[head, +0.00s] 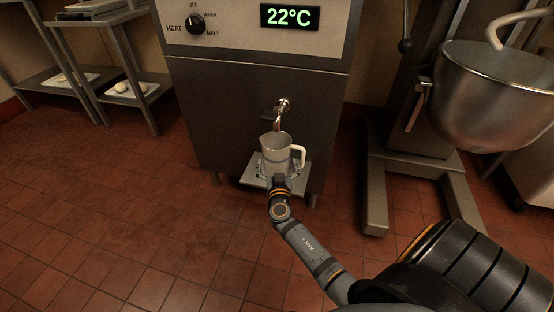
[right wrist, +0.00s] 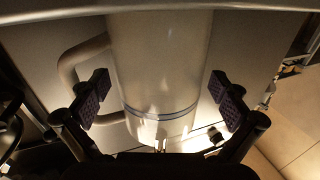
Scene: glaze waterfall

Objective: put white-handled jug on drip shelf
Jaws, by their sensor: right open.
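The white-handled jug (head: 276,150), pale and open-topped, stands upright on the drip shelf (head: 249,179), below the spout (head: 280,117). Its handle is on the right in the head view. My right gripper (head: 276,179) is at the near side of the jug. In the right wrist view, the jug body (right wrist: 160,65) lies between the two open fingers (right wrist: 160,88), with a small gap on each side. The handle shows on the left there. The jug's base is partly hidden by my gripper in the head view. My left gripper is not in view.
The machine (head: 270,90) with a HEAT knob (head: 195,24) and a 22°C display (head: 290,17) stands behind the shelf. A mixer with a steel bowl (head: 495,100) stands at the right. The tiled floor at left is clear.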

